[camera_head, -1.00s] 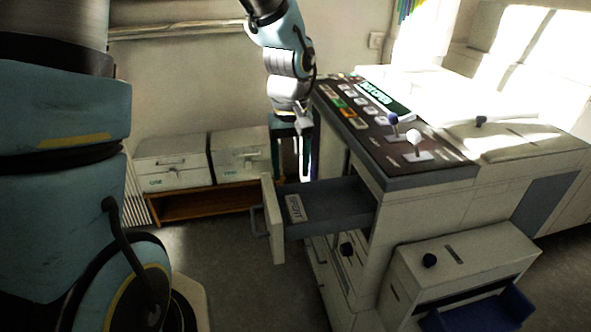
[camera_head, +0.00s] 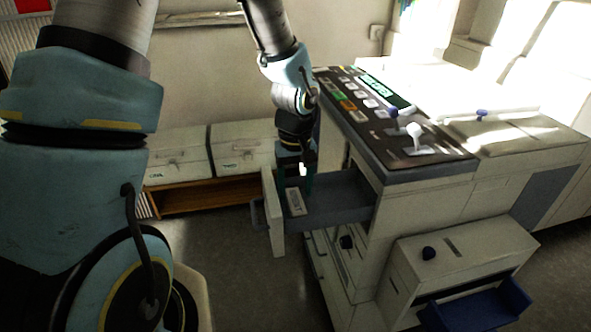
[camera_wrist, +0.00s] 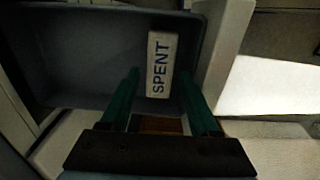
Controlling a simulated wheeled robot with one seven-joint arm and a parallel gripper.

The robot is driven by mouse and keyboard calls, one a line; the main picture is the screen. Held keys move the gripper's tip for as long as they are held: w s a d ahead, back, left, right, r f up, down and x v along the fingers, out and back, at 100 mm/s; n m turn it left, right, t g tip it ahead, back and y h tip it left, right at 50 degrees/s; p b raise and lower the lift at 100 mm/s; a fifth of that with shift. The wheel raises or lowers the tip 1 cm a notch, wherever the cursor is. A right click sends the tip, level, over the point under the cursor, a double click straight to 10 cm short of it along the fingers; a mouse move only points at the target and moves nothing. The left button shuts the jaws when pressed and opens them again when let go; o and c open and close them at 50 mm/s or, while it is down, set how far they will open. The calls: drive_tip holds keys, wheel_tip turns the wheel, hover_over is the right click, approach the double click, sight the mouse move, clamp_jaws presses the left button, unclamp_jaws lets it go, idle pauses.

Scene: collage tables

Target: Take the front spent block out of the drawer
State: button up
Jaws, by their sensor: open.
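A white block marked SPENT (camera_head: 295,202) lies flat in the open drawer (camera_head: 345,195), close behind the drawer's front panel (camera_head: 273,212). In the wrist view the same block (camera_wrist: 161,62) shows its label up, on the dark drawer floor (camera_wrist: 95,60). My gripper (camera_head: 296,184) points down into the drawer at the block. Its two green fingers (camera_wrist: 159,76) are apart, one on either side of the block's near end, with nothing clasped. A brown patch shows between the fingers near the palm; I cannot tell what it is.
The console with knobs and buttons (camera_head: 395,125) stands right of the drawer. A lower cabinet (camera_head: 465,260) has an open blue tray (camera_head: 480,312). Two white boxes (camera_head: 178,160) sit on a wooden shelf (camera_head: 205,197) behind. Floor left of the drawer is clear.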

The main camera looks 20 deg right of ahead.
sight(295, 201)
drive_tip(key=shift+f, duration=1.65)
drive_tip(key=shift+c, duration=0.3)
clamp_jaws()
